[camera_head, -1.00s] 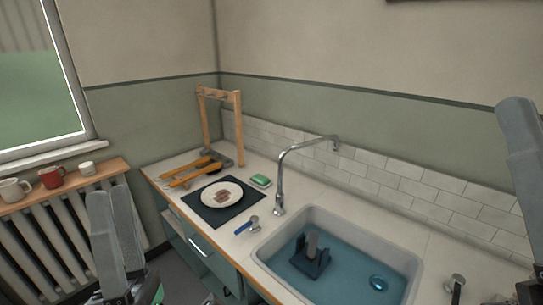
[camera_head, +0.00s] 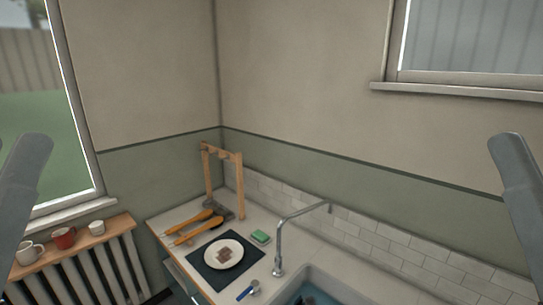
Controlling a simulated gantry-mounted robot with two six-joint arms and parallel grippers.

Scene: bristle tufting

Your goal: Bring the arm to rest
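My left arm (camera_head: 22,190) shows as a grey link at the left edge of the head view. My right arm (camera_head: 520,185) shows as a grey link at the right edge. Both stand raised, well apart from the counter and everything on it. Neither gripper's fingertips can be made out, so I cannot tell whether they are open or shut.
The counter holds a wooden frame (camera_head: 241,190), orange-handled tools (camera_head: 194,232), a white plate (camera_head: 211,247) on a dark mat (camera_head: 216,284), a green sponge (camera_head: 260,236), a tap (camera_head: 279,250) and a sink (camera_head: 345,287). Mugs (camera_head: 64,238) stand on the left sill.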

